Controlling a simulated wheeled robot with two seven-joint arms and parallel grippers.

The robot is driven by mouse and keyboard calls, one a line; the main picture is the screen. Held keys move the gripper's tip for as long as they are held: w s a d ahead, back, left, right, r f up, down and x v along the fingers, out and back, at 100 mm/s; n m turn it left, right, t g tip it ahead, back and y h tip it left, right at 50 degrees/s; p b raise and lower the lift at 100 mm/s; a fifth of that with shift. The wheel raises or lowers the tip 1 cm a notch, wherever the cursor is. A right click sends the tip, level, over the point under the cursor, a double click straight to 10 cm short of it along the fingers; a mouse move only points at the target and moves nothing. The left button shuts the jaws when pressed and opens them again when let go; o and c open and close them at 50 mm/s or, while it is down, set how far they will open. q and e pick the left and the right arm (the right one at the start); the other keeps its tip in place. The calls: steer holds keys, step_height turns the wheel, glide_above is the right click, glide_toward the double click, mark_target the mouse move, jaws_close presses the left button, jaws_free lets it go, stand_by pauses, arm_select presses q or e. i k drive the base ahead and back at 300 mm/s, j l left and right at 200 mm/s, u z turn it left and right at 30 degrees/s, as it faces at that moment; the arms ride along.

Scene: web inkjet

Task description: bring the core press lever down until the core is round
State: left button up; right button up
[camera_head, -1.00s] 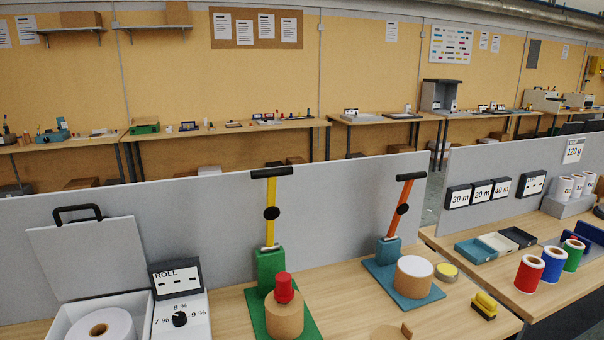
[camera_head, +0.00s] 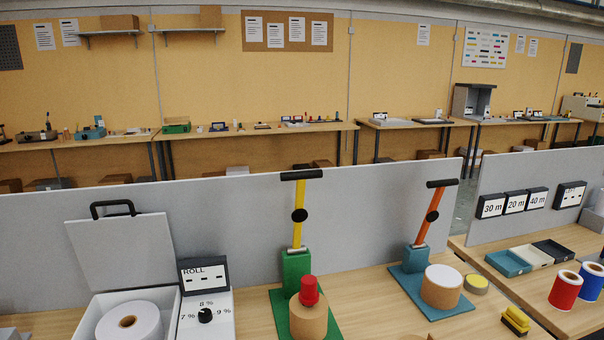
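Two lever presses stand on the near bench. One has a green base plate (camera_head: 282,318), a green block (camera_head: 296,271) and a raised yellow lever (camera_head: 298,222) with a black bar handle on top. A brown cylinder (camera_head: 309,320) with a red piece (camera_head: 309,291) on top stands on its plate. The other has a blue base plate (camera_head: 455,310), a blue block (camera_head: 416,258) and a raised, right-leaning orange lever (camera_head: 432,215). A white-topped brown cylinder (camera_head: 440,292) stands on it. I cannot tell which one is the core press. Neither gripper is in view.
Left are an open white box holding a white roll (camera_head: 130,322) and a ROLL display (camera_head: 204,276) with a dial (camera_head: 205,316). A grey partition (camera_head: 370,225) stands behind. A yellow-black block (camera_head: 515,320) lies right. A second bench holds trays (camera_head: 508,263) and coloured rolls (camera_head: 565,290).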

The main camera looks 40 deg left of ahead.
mark_target(299, 214)
steer(key=i+l+u, duration=0.1)
steer(key=u, duration=0.25)
steer(key=l+u, duration=0.1)
steer(key=u, duration=0.25)
steer(key=i+l+u, duration=0.1)
steer(key=u, duration=0.25)
steer(key=l, duration=0.1)
